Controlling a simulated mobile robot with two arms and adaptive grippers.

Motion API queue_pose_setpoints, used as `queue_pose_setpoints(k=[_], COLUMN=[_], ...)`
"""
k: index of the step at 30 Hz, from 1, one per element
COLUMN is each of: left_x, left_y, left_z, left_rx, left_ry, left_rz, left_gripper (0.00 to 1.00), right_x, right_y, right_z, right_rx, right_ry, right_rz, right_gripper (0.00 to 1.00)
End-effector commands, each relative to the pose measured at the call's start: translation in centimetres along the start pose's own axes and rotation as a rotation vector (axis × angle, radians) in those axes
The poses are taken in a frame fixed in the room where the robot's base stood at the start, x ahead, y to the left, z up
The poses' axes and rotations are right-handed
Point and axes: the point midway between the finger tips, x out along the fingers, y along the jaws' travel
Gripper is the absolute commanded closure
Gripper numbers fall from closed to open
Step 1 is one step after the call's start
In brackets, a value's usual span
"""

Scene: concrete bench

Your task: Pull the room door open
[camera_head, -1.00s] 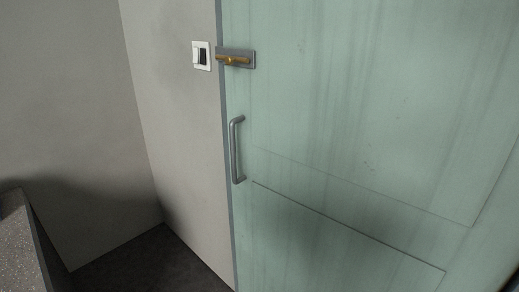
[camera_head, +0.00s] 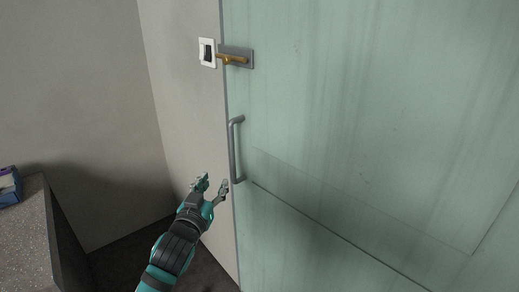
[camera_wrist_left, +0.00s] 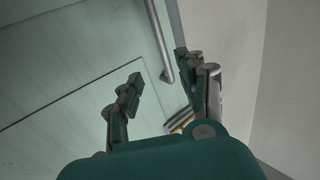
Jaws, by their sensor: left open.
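The room door (camera_head: 360,120) is pale green with streaks and appears shut in its frame. A grey vertical bar handle (camera_head: 233,150) is fixed near its left edge. Above it is a brass latch (camera_head: 233,60) on a grey plate. My left gripper (camera_head: 214,183) is open and empty, just left of the bar handle's lower end, apparently apart from it. In the left wrist view the fingers (camera_wrist_left: 160,82) are spread, with the bar handle (camera_wrist_left: 158,40) beyond them. My right gripper is not in view.
A white switch (camera_head: 207,53) is on the grey wall left of the latch. A speckled bench (camera_head: 28,230) with a blue box (camera_head: 9,186) on it stands at the left. Dark floor shows between the bench and the door.

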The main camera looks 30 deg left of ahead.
Motion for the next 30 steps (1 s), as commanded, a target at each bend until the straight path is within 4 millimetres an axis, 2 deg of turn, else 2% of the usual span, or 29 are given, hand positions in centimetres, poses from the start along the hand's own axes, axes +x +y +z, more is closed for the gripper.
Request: queue_pose_setpoints(k=[1,5,21,27,30], left_x=[0.0,1.2,12.7,15.8,16.6], left_y=[-0.1,-0.1,-0.1,-0.1,-0.1], left_z=[-0.6,-0.8,-1.0,-0.9,-0.9], left_rx=[-0.001,0.000,-0.001,0.000,0.000], left_ry=[0.010,0.013,0.012,0.011,0.011], left_rz=[-0.002,-0.002,-0.002,-0.002,-0.001], left_gripper=[0.60,0.60,0.60,0.60,0.60], right_x=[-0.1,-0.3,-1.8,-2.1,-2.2], right_y=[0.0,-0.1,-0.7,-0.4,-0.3], right_z=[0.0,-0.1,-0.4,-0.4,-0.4], right_rx=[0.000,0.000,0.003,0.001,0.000], right_ry=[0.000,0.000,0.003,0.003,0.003], right_rz=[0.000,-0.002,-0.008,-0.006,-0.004], right_gripper=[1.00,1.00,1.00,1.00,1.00])
